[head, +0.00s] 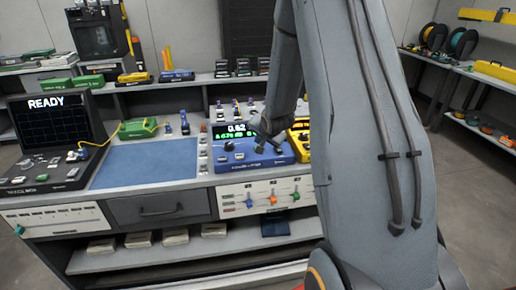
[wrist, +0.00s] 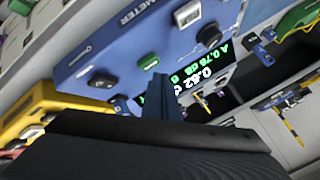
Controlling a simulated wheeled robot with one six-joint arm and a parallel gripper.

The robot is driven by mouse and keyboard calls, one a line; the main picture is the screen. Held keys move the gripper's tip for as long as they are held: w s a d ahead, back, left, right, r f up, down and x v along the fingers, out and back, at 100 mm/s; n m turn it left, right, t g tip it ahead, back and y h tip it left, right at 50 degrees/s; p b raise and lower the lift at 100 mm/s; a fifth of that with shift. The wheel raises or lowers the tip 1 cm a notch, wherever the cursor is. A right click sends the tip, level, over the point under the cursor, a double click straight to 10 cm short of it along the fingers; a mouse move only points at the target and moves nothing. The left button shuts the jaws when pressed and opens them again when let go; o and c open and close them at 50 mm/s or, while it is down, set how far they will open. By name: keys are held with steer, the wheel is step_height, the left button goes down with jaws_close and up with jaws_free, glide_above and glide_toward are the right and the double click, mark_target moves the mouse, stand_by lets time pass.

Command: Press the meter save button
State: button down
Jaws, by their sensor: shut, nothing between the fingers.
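The blue meter (head: 245,160) stands on the bench in the head view, its screen (head: 236,130) lit with 0.62 and a green line. In the wrist view the blue meter (wrist: 125,45) is tilted, with the screen (wrist: 205,70) at the right. I cannot read which button is save. My gripper (head: 260,147) is shut and empty over the meter's front; its fingers (wrist: 160,95) hide part of the face. Contact cannot be told.
A yellow device (head: 301,141) stands close to the meter's right. A blue mat (head: 145,163) lies clear to the left, beside a splicer (head: 50,150) whose screen reads READY. Small connectors (head: 203,150) stand left of the meter. A drawer and shelf are below.

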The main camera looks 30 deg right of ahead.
steer(key=shift+f, duration=0.15)
steer(key=shift+f, duration=0.3)
steer(key=shift+f, duration=0.45)
stand_by(0.9)
steer(key=shift+r, duration=0.1)
steer(key=shift+r+p, duration=0.55)
steer(key=shift+r, duration=0.25)
step_height(320, 180, up, 5)
steer(key=p, duration=0.4)
stand_by(0.3)
steer(key=shift+s, duration=0.1)
stand_by(0.6)
